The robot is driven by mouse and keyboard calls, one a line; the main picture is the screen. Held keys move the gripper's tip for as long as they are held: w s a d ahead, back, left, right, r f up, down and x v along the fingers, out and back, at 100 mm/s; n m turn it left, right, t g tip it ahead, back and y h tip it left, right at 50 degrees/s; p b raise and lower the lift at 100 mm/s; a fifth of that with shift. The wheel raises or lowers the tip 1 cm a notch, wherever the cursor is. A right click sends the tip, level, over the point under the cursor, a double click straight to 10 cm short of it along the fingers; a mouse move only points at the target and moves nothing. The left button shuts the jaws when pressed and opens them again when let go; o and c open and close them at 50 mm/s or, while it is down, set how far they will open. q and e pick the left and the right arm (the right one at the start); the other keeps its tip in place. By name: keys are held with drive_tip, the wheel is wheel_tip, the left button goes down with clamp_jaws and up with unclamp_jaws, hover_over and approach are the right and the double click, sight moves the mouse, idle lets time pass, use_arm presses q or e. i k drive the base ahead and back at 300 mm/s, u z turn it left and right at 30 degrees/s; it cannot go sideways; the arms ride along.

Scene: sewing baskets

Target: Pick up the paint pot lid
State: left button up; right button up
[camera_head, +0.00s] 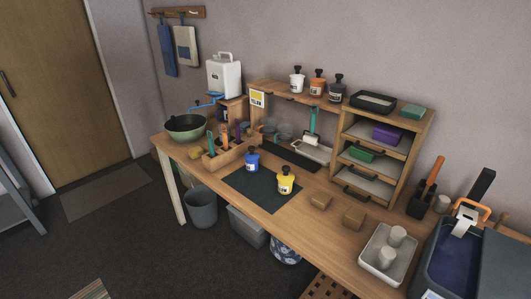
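A blue paint pot (252,163) and a yellow paint pot (285,185) stand upright on a dark mat (248,185) in the middle of the wooden workbench. Each has a dark knobbed top that looks like a lid; the blue pot's lid (249,149) and the yellow pot's lid (286,170) both sit on their pots. A white pot (297,85), an orange pot (317,88) and a dark grey pot (336,94) with similar black tops stand on the shelf above. No loose lid is clearly visible. Neither of my grippers is in view.
A white tray (370,272) with two white rollers and a blue tub (447,270) fill the right end. A wooden holder (224,158) and a green bowl (186,134) stand left.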

sight(284, 176)
drive_tip(key=z, duration=3.15)
drive_tip(key=k, duration=1.6)
drive_tip(key=u, duration=2.2)
